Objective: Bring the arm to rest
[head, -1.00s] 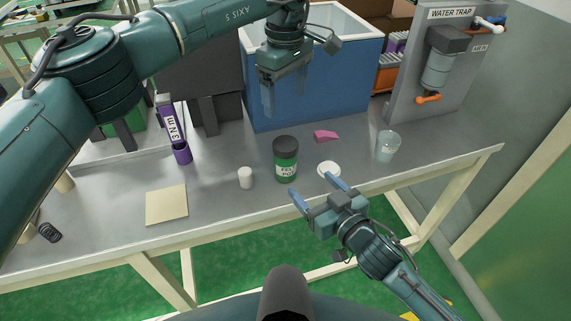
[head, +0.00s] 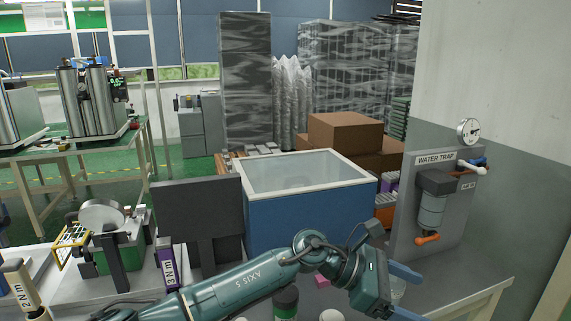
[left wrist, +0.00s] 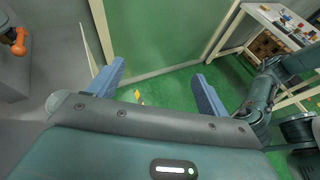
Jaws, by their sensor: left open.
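My left arm reaches in from the lower left in the head view. Its gripper (head: 405,293) is at the lower right, with its blue fingers apart and nothing between them. In the left wrist view the same gripper (left wrist: 158,72) is open and empty, facing green floor and a green wall panel. My right gripper is not in view; a teal arm part shows at the right of the wrist view.
The blue bin (head: 305,215) stands behind my left arm. The water trap panel (head: 408,228) is to the right. A dark green jar (head: 285,304), a pink block (head: 321,282) and a white disc (head: 332,315) lie close around the arm. A purple-labelled block (head: 165,262) is left.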

